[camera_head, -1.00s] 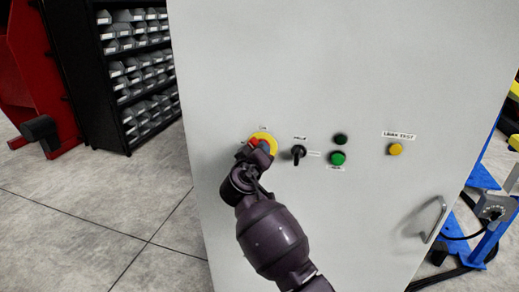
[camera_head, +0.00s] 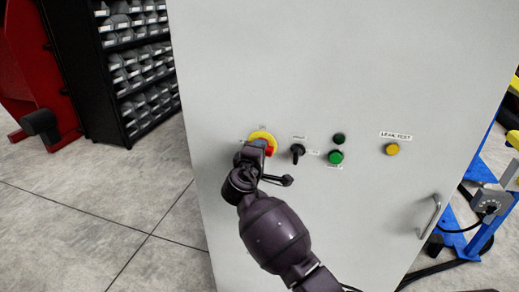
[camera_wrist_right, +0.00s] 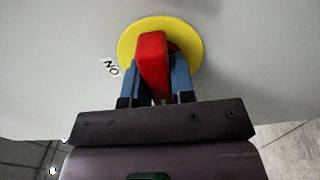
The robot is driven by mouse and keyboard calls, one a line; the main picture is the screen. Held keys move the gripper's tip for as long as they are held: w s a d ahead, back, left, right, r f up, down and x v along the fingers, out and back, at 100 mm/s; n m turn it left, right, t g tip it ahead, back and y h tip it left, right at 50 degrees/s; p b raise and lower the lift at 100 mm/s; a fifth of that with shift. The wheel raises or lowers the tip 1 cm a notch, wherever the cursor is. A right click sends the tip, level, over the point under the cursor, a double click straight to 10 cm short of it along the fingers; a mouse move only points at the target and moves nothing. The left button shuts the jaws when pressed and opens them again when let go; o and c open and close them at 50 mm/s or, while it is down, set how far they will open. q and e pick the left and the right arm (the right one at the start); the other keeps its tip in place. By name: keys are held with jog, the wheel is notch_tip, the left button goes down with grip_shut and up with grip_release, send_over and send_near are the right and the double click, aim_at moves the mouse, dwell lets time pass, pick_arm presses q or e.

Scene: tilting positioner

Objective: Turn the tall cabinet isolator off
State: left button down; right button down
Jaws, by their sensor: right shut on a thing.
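The isolator is a red handle (camera_head: 270,150) on a round yellow plate (camera_head: 264,135), at the left of the tall grey cabinet's (camera_head: 330,70) front. In the right wrist view the red handle (camera_wrist_right: 152,55) stands between both blue-grey fingers, with the yellow plate (camera_wrist_right: 190,38) behind it and an ON label (camera_wrist_right: 111,68), seen inverted, beside it. My right gripper (camera_wrist_right: 156,80) is shut on the handle. In the head view this gripper (camera_head: 259,147) hides part of the handle and plate. My left gripper is not in view.
Right of the isolator are a black selector switch (camera_head: 298,149), a dark green lamp (camera_head: 338,138), a green button (camera_head: 336,157) and a yellow button (camera_head: 392,149). A door handle (camera_head: 431,216) is lower right. A bin rack (camera_head: 130,70) stands left.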

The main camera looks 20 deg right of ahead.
jog(key=shift+n, duration=0.4)
jog(key=c, duration=1)
grip_release()
jog(key=shift+o, duration=0.2)
jog(key=b+v, duration=0.2)
jog(key=v, duration=0.8)
jog(key=shift+s+a, duration=0.3)
